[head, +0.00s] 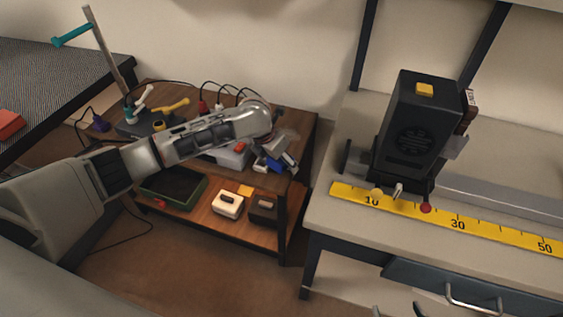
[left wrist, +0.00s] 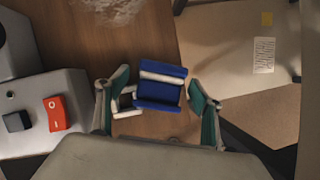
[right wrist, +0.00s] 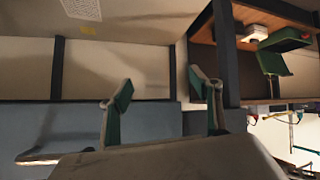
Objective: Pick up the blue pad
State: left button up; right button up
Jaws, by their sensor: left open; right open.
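The blue pad (left wrist: 158,94) lies over the brown wooden shelf top in the left wrist view, with a white strip across it. It also shows as a small blue patch (head: 274,166) in the head view, partly hidden by my gripper. My left gripper (head: 284,158) is open above it. In the left wrist view the pad appears between the two green-lined fingers, with gaps at both sides. White pieces lie beside the pad at its left. My right gripper (right wrist: 162,92) is open and empty, in front of a blue-grey surface.
A grey box with a red switch (left wrist: 57,113) stands close left of the pad. The shelf's lower level holds a green tray (head: 172,190) and a white block (head: 228,204). A workbench (head: 340,225) with a yellow ruler (head: 480,229) and a black enlarger head (head: 410,130) stands at right.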

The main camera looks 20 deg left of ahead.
pick_arm(q)
jog(key=shift+r, duration=0.15)
jog(key=c, duration=1.2)
jog(key=shift+c, duration=0.4)
pick_arm(e)
jog(key=shift+s+f, duration=0.1)
jog(key=shift+s, duration=0.05)
pick_arm(q)
jog(key=shift+r, duration=0.1)
jog(key=shift+w+r, duration=0.1)
jog(key=shift+r, duration=0.2)
notch_tip(320, 180, up, 19)
jog(key=p, duration=0.4)
jog(key=shift+r+p, duration=0.15)
jog(key=shift+p, duration=0.15)
pick_arm(e)
jog(key=r, duration=0.2)
jog(key=a+r, duration=0.1)
jog(key=shift+s, duration=0.35)
jog(key=shift+f, duration=0.1)
